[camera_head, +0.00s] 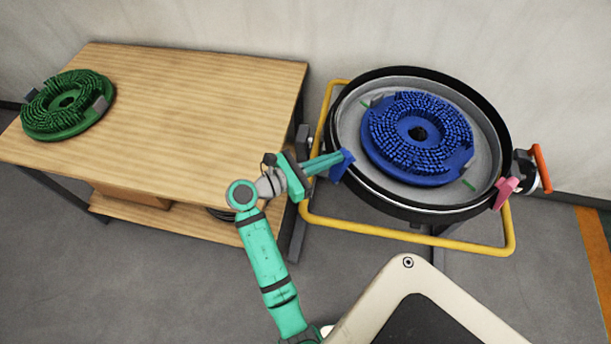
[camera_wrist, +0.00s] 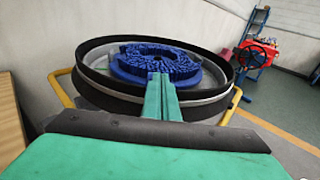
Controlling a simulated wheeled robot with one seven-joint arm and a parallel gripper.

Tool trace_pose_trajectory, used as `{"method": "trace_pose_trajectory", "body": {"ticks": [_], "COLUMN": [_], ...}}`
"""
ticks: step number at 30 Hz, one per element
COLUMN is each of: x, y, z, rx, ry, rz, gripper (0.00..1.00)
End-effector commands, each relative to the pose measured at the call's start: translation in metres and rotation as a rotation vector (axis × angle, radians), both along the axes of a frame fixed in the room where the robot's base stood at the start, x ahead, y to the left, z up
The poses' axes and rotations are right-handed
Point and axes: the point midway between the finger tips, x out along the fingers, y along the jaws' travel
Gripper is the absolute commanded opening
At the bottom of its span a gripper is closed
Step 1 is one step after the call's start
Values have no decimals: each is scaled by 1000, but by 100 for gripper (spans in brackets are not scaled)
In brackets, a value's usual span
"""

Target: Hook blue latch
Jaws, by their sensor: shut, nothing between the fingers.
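The blue latch (camera_head: 342,166) is on the left rim of the round tank (camera_head: 347,125), by the tips of my gripper (camera_head: 328,163). The gripper's green fingers are together and reach the latch from the left; I cannot tell whether they touch it. In the wrist view, the closed fingers (camera_wrist: 162,98) point at the near side of the tank (camera_wrist: 110,98), and the latch is hidden or cannot be made out. A blue round brush (camera_head: 418,138) lies inside the tank. A pink latch (camera_head: 506,191) is on the tank's right rim.
A wooden table (camera_head: 190,110) stands to the left, with a green round brush (camera_head: 66,108) on it. A yellow tube frame (camera_head: 400,233) surrounds the tank. A red handle (camera_head: 541,168) is at the tank's right side. Red equipment (camera_wrist: 262,50) stands farther back.

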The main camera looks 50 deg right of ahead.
Motion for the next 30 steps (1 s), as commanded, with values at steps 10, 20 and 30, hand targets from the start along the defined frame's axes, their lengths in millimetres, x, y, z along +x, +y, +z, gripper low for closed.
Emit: {"method": "trace_pose_trajectory", "body": {"ticks": [10,20,30], "x": [0,19,42], "y": [10,70,136], "z": [3,17,33], "rx": [-1,-1,-1], "ry": [0,-1,-1], "rz": [-7,-4,-4], "gripper": [0,0,0]}}
